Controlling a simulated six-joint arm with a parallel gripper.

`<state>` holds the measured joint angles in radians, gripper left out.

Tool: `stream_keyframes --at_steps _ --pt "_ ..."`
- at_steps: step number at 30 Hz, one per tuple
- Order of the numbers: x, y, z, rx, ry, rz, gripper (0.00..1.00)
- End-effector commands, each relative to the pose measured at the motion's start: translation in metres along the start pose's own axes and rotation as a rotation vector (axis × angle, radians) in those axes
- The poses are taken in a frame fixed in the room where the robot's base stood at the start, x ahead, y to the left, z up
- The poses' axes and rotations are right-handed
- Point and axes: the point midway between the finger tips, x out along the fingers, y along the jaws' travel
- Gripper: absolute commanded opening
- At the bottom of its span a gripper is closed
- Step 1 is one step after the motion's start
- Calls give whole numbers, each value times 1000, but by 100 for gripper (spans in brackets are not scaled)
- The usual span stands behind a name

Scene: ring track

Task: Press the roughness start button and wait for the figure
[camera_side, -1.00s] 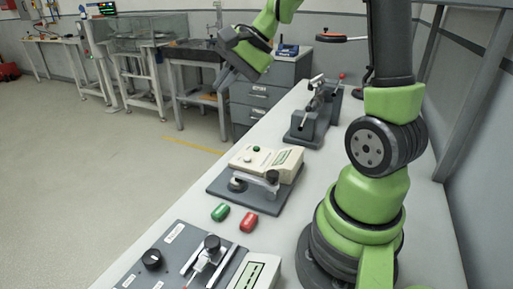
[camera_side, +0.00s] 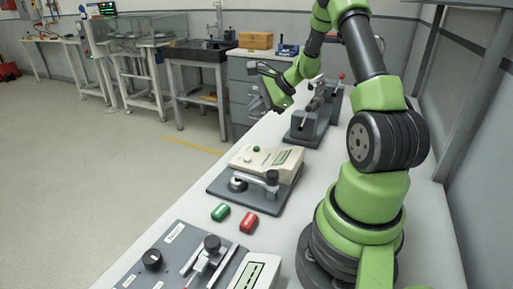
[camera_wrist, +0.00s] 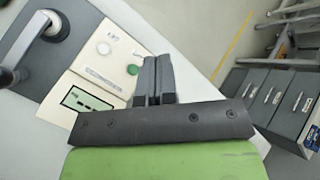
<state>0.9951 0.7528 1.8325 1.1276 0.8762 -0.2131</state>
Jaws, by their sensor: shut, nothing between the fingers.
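The cream roughness tester (camera_side: 265,160) sits on a dark base plate (camera_side: 220,187) on the white bench. A small green button (camera_side: 257,149) is on its top; in the wrist view the green button (camera_wrist: 132,69) shows beside a white button (camera_wrist: 103,48). The tester's display (camera_wrist: 87,100) is partly in view in the wrist view; I cannot read a figure on it. My gripper (camera_wrist: 152,62) is shut and empty. In the wrist view its fingertips appear just right of the green button. In the side view my gripper (camera_side: 262,88) is above the bench, beyond the tester, apart from it.
A green block (camera_side: 220,212) and a red block (camera_side: 249,222) lie in front of the tester. A grey vise-like fixture (camera_side: 312,115) stands behind it. Another panel with a black knob (camera_side: 152,259) is at the front. Grey drawers (camera_side: 245,95) stand beyond the bench.

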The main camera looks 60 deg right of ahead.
Motion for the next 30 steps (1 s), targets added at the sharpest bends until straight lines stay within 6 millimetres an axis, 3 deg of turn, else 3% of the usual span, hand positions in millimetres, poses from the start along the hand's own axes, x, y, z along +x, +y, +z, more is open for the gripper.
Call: stream_keyframes --at_steps 18,30 --pt "49 36 -35 2 -1 4 0" --pt "61 45 -44 0 0 1 0"
